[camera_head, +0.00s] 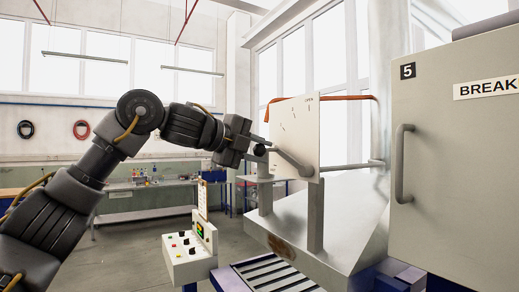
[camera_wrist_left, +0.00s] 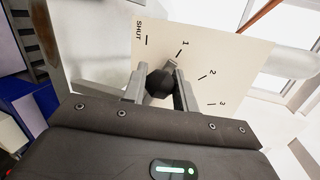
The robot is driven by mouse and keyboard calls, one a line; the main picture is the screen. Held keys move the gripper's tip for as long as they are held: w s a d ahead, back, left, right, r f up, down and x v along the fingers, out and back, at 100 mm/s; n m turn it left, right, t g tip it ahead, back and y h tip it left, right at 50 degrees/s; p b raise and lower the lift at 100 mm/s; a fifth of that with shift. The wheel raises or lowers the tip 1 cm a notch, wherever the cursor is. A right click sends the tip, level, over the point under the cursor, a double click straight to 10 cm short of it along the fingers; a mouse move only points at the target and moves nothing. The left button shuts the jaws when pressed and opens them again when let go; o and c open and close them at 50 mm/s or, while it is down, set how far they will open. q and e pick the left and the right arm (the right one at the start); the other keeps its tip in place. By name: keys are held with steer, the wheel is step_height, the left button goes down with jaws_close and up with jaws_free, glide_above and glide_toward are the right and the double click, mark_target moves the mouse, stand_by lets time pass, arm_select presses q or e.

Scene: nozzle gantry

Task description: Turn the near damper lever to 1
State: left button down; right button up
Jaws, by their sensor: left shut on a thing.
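The damper lever (camera_head: 290,160) is a grey bar with a black knob, in front of a pale scale plate (camera_head: 303,135). My left gripper (camera_head: 258,149) is shut on the lever's knob. In the left wrist view the black knob (camera_wrist_left: 160,84) sits between the two fingers of the left gripper (camera_wrist_left: 159,68). The plate (camera_wrist_left: 235,60) there bears the marks SHUT, 1, 2 and 3. A grey end (camera_wrist_left: 172,64) shows just below mark 1; the fingers hide much of the lever, so its exact setting is hard to tell. My right gripper is out of view.
The plate stands on posts over a sloped metal housing (camera_head: 345,215). A grey cabinet (camera_head: 450,170) marked 5, with a handle (camera_head: 401,165), is at the right. A control console (camera_head: 186,262) stands below my left arm. A workbench (camera_head: 150,185) is at the back.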

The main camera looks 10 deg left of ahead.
arm_select(q)
steer(key=c, duration=1.1)
jaws_free()
steer(key=shift+s+a+b, duration=0.35)
steer(key=shift+b, duration=0.1)
steer(key=b+v, duration=0.3)
steer(key=v, duration=0.6)
steer(key=shift+s+a+r, duration=0.2)
steer(key=shift+s+r, duration=0.05)
